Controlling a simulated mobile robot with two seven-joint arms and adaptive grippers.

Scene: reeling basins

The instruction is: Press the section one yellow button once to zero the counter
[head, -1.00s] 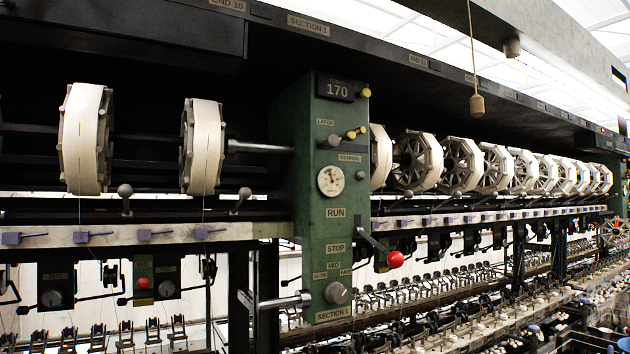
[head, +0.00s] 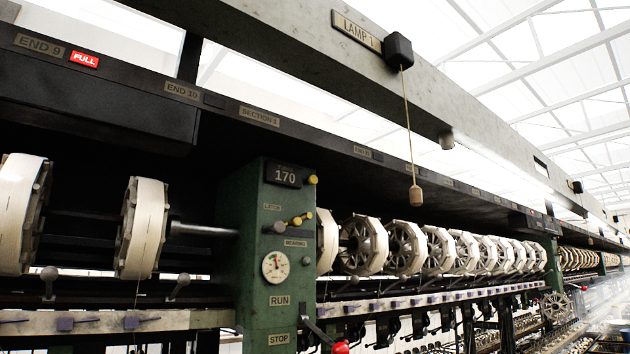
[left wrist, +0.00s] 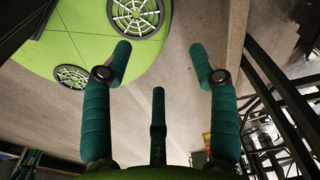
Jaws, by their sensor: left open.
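The section one post (head: 262,255) is a green column under the SECTION 1 label (head: 259,117). Its dark counter (head: 284,175) reads 170. A yellow button (head: 312,179) sticks out at the counter's right side. My left gripper (left wrist: 160,52) shows only in the left wrist view, with its green fingers spread and nothing between them. It points down at the floor, and neither the post nor the button shows in that view. My right gripper is in no view.
A gauge (head: 275,266) and a red ball lever (head: 341,347) are lower. White reels (head: 142,228) flank the post. A pull cord (head: 416,195) hangs at the right from the LAMP 1 box.

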